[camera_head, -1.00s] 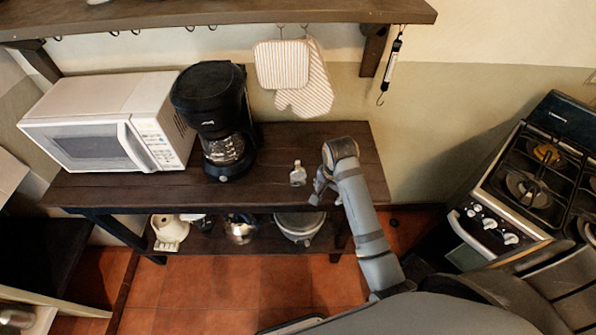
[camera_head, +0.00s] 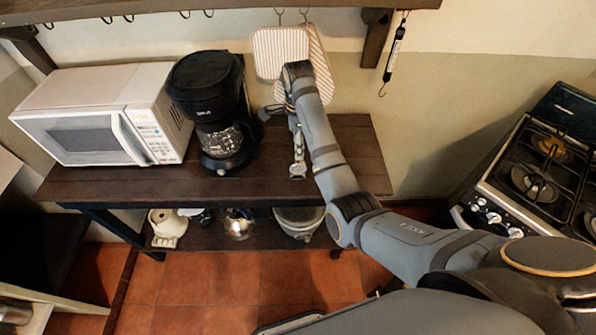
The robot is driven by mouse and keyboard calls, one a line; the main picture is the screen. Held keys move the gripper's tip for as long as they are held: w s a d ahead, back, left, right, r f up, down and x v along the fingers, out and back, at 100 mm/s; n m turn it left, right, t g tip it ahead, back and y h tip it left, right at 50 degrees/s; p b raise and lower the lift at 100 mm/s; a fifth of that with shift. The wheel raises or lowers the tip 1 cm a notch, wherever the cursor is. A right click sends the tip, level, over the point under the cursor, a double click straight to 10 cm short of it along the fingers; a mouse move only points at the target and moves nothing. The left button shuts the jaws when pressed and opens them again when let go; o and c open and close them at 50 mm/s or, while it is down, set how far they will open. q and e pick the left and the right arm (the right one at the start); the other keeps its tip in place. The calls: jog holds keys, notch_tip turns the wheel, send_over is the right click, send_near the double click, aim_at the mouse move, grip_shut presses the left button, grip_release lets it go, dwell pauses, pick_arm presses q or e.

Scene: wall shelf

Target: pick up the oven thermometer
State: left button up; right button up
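A small silvery item that looks like the oven thermometer (camera_head: 298,170) is on the dark wooden table, right of the coffee maker. It is too small to make out in detail. My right arm comes in from the right and reaches over the table. Its gripper (camera_head: 284,113) is behind the thermometer in the picture, in front of the hanging oven mitts. The fingers are small and partly hidden by my wrist, so I cannot tell whether they are open or touch anything. My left gripper is not in view.
A black coffee maker (camera_head: 207,95) and a white microwave (camera_head: 90,120) stand left on the table (camera_head: 235,187). Striped mitts (camera_head: 275,52) and a hanging scale (camera_head: 395,48) hang below the wall shelf (camera_head: 220,8). A stove (camera_head: 500,190) is at right.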

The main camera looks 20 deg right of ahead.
aim_at(298, 166)
notch_tip(298, 166, down, 3)
jog(key=shift+w+f+b, duration=0.1)
jog(key=shift+f+b, duration=0.05)
jog(key=shift+b, duration=0.25)
jog(key=shift+f+p, duration=0.2)
jog(key=shift+p, duration=0.25)
notch_tip(298, 166, down, 4)
jog(key=shift+r+p, duration=0.1)
jog(key=shift+p, duration=0.45)
jog(key=shift+w+f, duration=0.15)
jog(key=shift+f, duration=0.25)
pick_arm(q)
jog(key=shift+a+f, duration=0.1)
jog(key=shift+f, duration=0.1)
pick_arm(e)
grip_shut()
jog(key=shift+r, duration=0.1)
